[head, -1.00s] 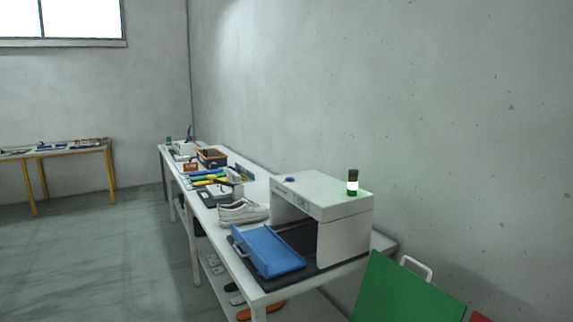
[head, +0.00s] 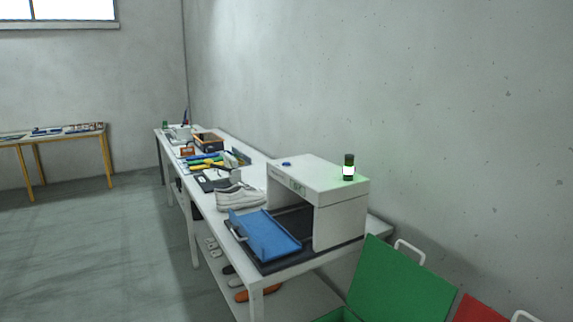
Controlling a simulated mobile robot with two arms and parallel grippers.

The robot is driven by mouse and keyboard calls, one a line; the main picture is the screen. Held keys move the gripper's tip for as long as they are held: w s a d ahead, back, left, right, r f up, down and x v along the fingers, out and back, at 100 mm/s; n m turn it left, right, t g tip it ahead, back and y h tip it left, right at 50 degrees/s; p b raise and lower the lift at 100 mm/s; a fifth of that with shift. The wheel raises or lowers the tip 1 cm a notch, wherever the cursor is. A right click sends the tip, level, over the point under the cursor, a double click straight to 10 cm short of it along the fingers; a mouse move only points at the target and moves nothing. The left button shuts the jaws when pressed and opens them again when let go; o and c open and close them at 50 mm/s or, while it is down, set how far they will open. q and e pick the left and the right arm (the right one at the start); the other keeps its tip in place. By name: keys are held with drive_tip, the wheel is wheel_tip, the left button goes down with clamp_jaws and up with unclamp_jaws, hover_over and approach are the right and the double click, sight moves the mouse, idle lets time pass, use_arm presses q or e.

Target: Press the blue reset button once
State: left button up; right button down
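The blue button (head: 286,163) sits on the top of a white box-shaped machine (head: 340,215), near its far left corner. The machine stands on the near end of a long white bench. A small lamp (head: 349,167) on the machine's top, near its right corner, glows whitish green. Neither of my grippers shows in the head view.
A blue tray (head: 265,236) lies in front of the machine's opening, with a white shoe (head: 240,196) beside it. A green lidded bin (head: 402,283) and a red one (head: 480,311) stand at lower right. Open floor (head: 100,255) lies left of the bench (head: 219,241).

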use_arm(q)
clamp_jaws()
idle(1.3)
